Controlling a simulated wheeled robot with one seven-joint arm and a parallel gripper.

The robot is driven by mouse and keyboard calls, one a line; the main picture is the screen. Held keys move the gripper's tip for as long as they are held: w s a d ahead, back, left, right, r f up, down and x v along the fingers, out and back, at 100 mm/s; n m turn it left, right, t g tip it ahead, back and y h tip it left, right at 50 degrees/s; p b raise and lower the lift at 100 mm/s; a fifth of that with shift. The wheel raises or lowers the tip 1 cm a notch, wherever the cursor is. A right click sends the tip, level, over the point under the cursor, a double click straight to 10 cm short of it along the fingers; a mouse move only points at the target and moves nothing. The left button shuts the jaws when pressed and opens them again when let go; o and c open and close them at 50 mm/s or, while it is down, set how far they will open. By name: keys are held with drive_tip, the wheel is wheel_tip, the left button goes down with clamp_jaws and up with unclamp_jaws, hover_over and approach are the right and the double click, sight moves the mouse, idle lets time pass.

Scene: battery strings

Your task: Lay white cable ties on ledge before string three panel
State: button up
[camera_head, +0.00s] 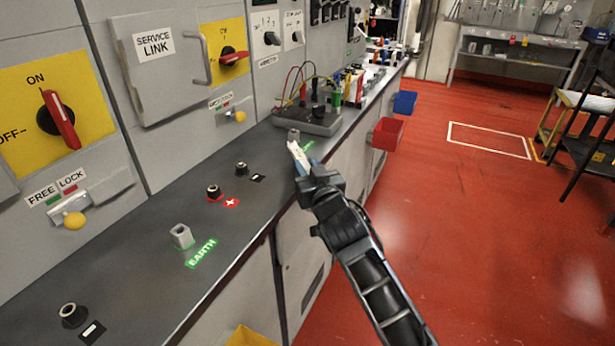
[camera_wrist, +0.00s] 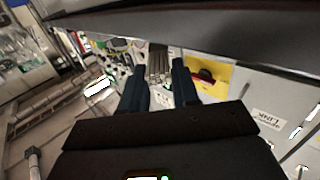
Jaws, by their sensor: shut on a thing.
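My gripper (camera_head: 308,168) reaches over the outer edge of the dark grey ledge (camera_head: 150,222) in the head view. It is shut on the white cable ties (camera_head: 296,154), a narrow pale bundle pointing up and left. In the wrist view, the bundle (camera_wrist: 159,62) shows between the two dark fingers of my gripper (camera_wrist: 160,85). I cannot tell whether the bundle touches the ledge or hangs above it. Grey panels with yellow switch plates stand behind the ledge. No readable label tells me which is string three.
A grey instrument box (camera_head: 310,120) with coloured leads stands on the ledge just beyond the gripper. A red bin (camera_head: 387,134) hangs off the front.

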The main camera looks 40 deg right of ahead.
drive_tip(key=shift+f, duration=0.85)
drive_tip(key=shift+f, duration=0.15)
drive_tip(key=o, duration=1)
drive_tip(key=shift+o, duration=0.2)
drive_tip(key=shift+r, duration=0.25)
drive_tip(key=b+v, duration=0.3)
drive_tip(key=v, duration=0.9)
